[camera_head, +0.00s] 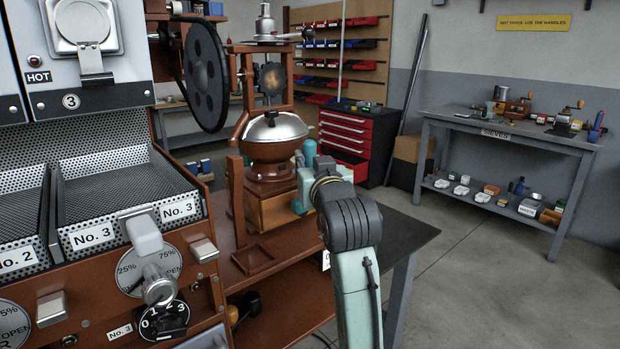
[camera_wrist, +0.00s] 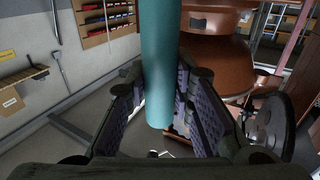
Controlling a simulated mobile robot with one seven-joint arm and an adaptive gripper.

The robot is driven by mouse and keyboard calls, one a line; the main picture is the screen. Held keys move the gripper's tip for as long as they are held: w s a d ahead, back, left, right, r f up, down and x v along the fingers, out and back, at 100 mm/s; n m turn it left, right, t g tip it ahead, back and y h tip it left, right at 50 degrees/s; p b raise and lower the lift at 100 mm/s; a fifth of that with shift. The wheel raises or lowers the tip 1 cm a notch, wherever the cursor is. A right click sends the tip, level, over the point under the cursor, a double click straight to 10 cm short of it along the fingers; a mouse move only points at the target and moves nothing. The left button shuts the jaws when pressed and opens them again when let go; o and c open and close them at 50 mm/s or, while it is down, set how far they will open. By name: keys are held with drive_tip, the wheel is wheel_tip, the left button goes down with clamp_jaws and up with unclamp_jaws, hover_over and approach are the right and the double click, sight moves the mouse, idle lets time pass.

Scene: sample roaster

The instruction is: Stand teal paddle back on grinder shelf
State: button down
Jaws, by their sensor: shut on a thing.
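A teal paddle shows in the wrist view (camera_wrist: 159,68) as a long smooth teal cylinder between my fingers. My gripper (camera_wrist: 162,95) is shut on it, with a padded finger on each side. In the head view a rounded teal end of the paddle (camera_head: 309,151) rises just above my gripper (camera_head: 318,177). The grinder (camera_head: 270,155), a copper-brown body with a silver dome, stands directly left of my gripper on a wooden base (camera_head: 280,212). My arm hides part of the base's right side. I cannot tell which surface is the grinder shelf.
The roaster with perforated trays (camera_head: 120,190) fills the left. A dark tabletop (camera_head: 405,238) lies right of my arm. A red tool chest (camera_head: 345,140) and a grey sieve bench (camera_head: 510,135) stand behind, with open floor between. The grinder's dark wheel (camera_wrist: 272,118) shows in the wrist view.

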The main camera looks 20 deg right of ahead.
wheel_tip(320, 180, down, 4)
drive_tip(key=shift+r, duration=0.25)
drive_tip(key=c, duration=1.4)
unclamp_jaws()
drive_tip(key=s+a+b, duration=0.1)
drive_tip(key=s, duration=1.1)
drive_tip(key=shift+a, duration=0.2)
